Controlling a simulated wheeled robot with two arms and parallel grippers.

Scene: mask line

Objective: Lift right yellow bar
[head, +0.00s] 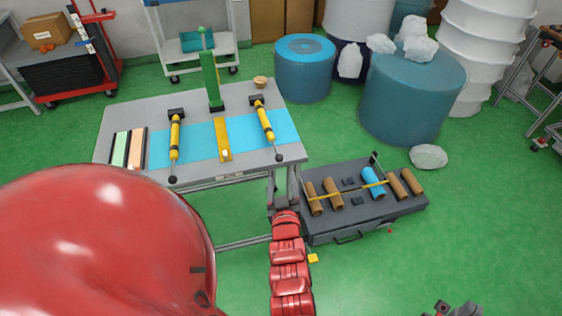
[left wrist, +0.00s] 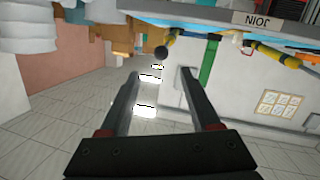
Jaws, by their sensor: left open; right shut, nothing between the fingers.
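The right yellow bar (head: 264,119) slopes across the blue strip on the grey table (head: 117,127), with a black ball at its near end. A similar left yellow bar (head: 175,137) lies to its left. My left gripper (head: 284,208) is by the table's front right corner, its fingers mostly unclear in the head view. The left wrist view shows its open, empty fingers (left wrist: 158,75), apart from both bars. That view is roughly upside down, with the right bar (left wrist: 170,38) showing left of the other. My right gripper (head: 456,308) is shut and empty at the bottom edge, partly cut off.
A dark case (head: 330,222) with brown and blue rolls sits right of the table. Blue drums (head: 303,72) stand behind. Green floor is free at right.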

